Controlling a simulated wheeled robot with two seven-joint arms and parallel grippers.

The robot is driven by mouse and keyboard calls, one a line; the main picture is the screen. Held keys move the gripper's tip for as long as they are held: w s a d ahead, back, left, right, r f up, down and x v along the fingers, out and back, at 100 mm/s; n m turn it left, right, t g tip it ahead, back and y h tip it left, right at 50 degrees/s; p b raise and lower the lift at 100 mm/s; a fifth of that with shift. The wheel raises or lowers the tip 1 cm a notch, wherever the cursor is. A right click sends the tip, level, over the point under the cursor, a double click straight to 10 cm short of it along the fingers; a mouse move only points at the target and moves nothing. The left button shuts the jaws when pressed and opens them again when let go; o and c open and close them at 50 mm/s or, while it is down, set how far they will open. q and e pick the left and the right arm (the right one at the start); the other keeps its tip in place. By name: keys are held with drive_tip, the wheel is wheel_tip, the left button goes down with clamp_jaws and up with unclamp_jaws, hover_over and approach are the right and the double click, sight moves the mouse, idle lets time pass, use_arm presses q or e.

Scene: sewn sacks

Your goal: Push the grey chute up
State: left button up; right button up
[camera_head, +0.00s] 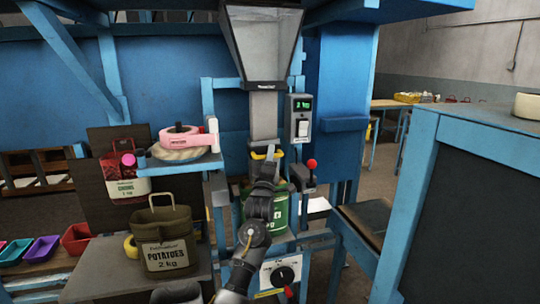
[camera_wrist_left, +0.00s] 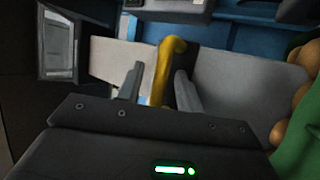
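The grey chute (camera_head: 263,115) hangs upright under the hopper in the head view, with a yellow handle (camera_head: 262,154) at its lower end. My left gripper (camera_head: 264,162) is at this handle. In the left wrist view the yellow handle (camera_wrist_left: 165,75) stands between the two fingers of my left gripper (camera_wrist_left: 158,85). The right-hand finger is close against the handle, and a gap shows beside the left-hand finger, so the gripper looks open around it. The grey chute surface (camera_wrist_left: 235,85) lies behind. My right gripper is not in view.
A green sack (camera_head: 281,212) is below the chute, partly hidden by my arm. A scale display (camera_head: 300,118) and red-knobbed lever (camera_head: 311,164) are to the right. Tape rolls (camera_head: 182,141) and a potato sack (camera_head: 163,240) stand left. A blue-framed bench (camera_head: 425,140) is at right.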

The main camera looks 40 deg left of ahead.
use_arm(q)
clamp_jaws()
idle(0.3)
wheel_tip(320, 180, up, 16)
drive_tip(key=p, duration=0.7)
drive_tip(key=shift+f, duration=0.15)
drive_tip(key=shift+r+p, duration=0.3)
drive_tip(key=shift+r, duration=0.25)
drive_tip(key=shift+s+a+r, duration=0.1)
drive_tip(key=shift+c, duration=1.6)
unclamp_jaws()
drive_tip(key=o, duration=0.3)
